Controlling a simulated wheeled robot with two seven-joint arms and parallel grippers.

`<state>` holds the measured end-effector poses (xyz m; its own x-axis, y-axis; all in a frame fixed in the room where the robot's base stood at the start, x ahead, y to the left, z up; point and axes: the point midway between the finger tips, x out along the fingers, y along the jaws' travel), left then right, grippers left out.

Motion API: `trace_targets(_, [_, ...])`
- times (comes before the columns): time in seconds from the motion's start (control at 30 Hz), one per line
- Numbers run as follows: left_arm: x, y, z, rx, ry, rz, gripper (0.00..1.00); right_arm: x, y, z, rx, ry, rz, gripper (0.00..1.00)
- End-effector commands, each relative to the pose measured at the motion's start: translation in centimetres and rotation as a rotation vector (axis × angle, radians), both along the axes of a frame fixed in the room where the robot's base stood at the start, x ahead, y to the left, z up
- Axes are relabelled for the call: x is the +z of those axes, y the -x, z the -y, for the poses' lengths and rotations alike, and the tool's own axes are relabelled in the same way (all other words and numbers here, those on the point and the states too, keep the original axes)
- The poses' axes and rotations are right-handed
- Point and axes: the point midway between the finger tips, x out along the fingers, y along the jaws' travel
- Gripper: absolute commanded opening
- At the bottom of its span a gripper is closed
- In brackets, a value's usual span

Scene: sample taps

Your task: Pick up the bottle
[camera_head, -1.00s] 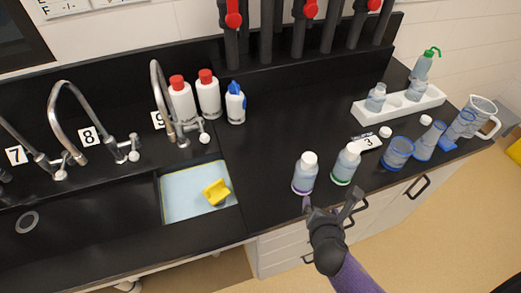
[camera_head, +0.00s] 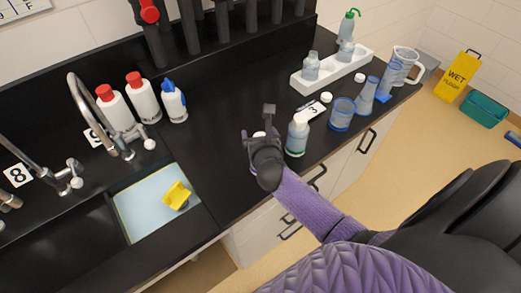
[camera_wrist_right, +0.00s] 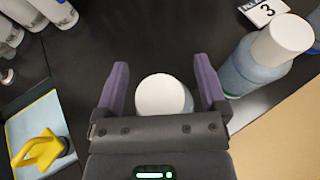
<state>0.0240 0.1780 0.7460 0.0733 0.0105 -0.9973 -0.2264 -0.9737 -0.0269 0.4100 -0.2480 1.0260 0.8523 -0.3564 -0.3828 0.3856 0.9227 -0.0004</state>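My right gripper (camera_head: 257,121) is over the black counter, in front of the bottle with the purple ring. Its white cap (camera_head: 258,134) just shows behind the gripper; most of that bottle is hidden. In the right wrist view, the white cap (camera_wrist_right: 162,95) lies between the two purple-sided fingers of the right gripper (camera_wrist_right: 162,64), with a gap on each side. The gripper is open. A second white-capped bottle with a green ring (camera_head: 297,138) stands to the right; it also shows in the wrist view (camera_wrist_right: 258,62), outside the right finger. My left gripper is not in view.
White wash bottles (camera_head: 146,98) stand behind the faucet. A white rack (camera_head: 330,72), label 3 (camera_head: 313,111), a blue beaker (camera_head: 341,115) and other glassware stand right.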

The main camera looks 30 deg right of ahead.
Motion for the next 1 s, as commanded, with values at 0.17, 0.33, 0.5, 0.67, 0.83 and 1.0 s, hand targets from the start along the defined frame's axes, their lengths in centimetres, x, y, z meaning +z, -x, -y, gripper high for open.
trace_targets(0.17, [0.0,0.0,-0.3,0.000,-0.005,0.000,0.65,0.0,0.0,0.0,0.000,0.000,0.000,0.51])
trace_targets(0.33, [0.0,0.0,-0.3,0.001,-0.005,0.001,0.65,0.0,0.0,0.0,0.000,0.000,0.000,0.15])
trace_targets(0.5, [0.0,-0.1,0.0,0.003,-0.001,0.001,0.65,0.0,0.0,0.0,0.000,0.000,0.000,0.00])
trace_targets(0.67, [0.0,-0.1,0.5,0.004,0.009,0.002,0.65,0.0,0.0,0.0,0.000,0.000,0.000,0.00])
trace_targets(0.83, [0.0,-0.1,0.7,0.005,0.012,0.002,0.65,0.0,0.0,0.0,0.000,0.000,0.000,0.00])
trace_targets(1.0, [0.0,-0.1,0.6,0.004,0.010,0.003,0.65,0.0,0.0,0.0,0.000,0.000,0.000,0.00])
